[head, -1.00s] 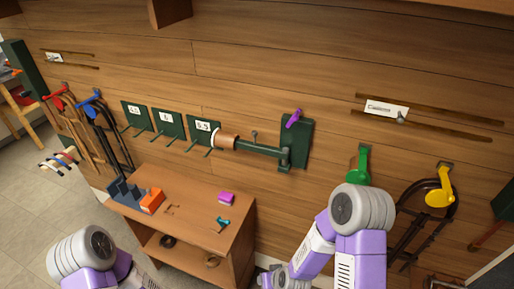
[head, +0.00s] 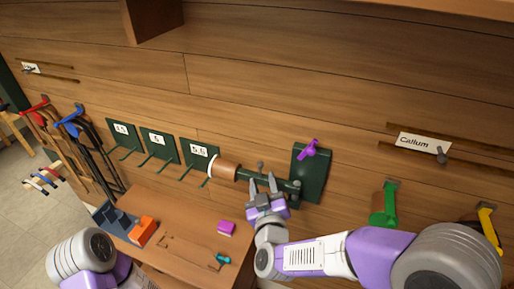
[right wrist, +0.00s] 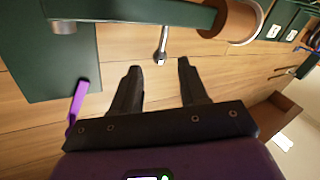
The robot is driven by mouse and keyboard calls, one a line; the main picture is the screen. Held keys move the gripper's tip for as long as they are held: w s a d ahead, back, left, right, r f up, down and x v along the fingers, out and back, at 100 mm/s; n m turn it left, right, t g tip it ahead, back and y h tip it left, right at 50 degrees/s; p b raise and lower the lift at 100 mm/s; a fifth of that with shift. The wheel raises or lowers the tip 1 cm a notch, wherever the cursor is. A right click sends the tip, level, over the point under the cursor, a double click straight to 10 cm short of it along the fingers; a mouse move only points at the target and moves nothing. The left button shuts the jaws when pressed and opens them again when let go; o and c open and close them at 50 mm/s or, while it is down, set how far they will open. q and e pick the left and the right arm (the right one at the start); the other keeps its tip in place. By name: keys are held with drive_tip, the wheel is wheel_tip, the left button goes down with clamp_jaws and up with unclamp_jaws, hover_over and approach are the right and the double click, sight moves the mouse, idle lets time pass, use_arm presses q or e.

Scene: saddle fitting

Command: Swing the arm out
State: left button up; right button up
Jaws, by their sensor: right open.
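The swing arm is a dark green bar (head: 245,174) on a green wall plate (head: 313,172), lying along the wall with a brown padded cylinder (head: 225,170) and white ring at its left end. A small grey-tipped peg (head: 260,165) stands out from the bar; the right wrist view shows the peg (right wrist: 161,46) beyond my fingers. A purple lever (head: 308,149) is on the plate. My right gripper (head: 263,181) is open and empty at the bar, its fingers either side of the peg's line; contact cannot be told. My left gripper is out of view.
Three numbered green plates with pegs (head: 159,142) hang left of the bar. Below is a wooden bench (head: 185,215) with an orange block (head: 143,231), a magenta block (head: 226,228) and a teal tool (head: 222,259). Green (head: 384,205) and yellow (head: 489,230) holders hang at right.

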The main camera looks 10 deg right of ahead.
sight(261, 167)
drive_tip(key=shift+w+r, duration=0.25)
drive_tip(key=shift+w, duration=0.25)
drive_tip(key=shift+w+d, duration=0.2)
drive_tip(key=shift+w, duration=2.85)
clamp_jaws()
